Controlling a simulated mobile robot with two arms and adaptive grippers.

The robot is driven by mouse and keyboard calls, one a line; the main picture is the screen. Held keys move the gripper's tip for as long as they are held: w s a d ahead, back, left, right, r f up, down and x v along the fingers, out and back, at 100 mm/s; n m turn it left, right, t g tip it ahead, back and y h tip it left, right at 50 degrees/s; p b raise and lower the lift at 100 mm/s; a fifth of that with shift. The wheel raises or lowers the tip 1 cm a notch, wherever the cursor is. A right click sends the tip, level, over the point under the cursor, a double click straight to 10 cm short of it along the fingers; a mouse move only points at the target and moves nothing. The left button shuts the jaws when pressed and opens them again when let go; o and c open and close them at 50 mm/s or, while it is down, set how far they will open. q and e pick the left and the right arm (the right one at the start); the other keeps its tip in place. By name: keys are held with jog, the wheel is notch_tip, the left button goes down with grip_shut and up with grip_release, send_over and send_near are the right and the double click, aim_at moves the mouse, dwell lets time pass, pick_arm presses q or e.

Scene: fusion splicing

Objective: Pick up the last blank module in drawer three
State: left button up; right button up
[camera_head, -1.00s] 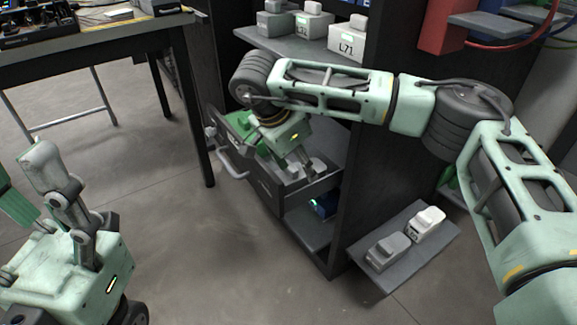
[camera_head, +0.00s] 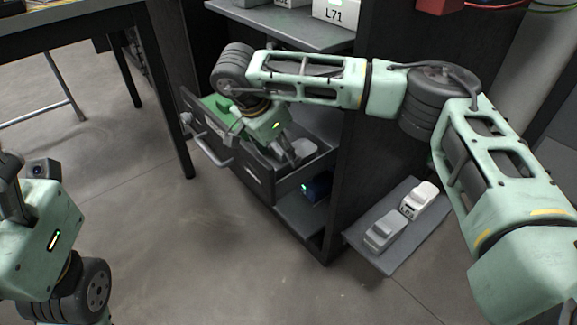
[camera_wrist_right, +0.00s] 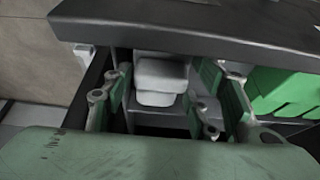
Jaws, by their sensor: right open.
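A pale grey module (camera_head: 303,150) sits in the open drawer (camera_head: 262,178) of the dark cabinet. In the right wrist view, the pale module (camera_wrist_right: 160,80) shows between the green-padded fingers of my right gripper (camera_wrist_right: 155,98). The right gripper (camera_head: 284,150) is open and reaches down into the drawer; no finger clearly touches the module. The fingers and my arm hide part of the drawer inside. My left gripper (camera_head: 15,190) is at the left picture edge, mostly cut off, so its jaws cannot be judged.
Green pieces (camera_wrist_right: 285,88) lie in the drawer beside the right gripper. A side shelf (camera_head: 365,250) holds a grey module (camera_head: 385,231) and a white labelled module (camera_head: 419,200). A box marked L71 (camera_head: 336,13) stands on the upper shelf (camera_head: 285,30). The floor in front is clear.

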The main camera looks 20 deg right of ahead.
jog(key=shift+d+f, duration=0.25)
jog(key=shift+f, duration=0.25)
jog(key=shift+c, duration=0.5)
jog(key=c, duration=0.8)
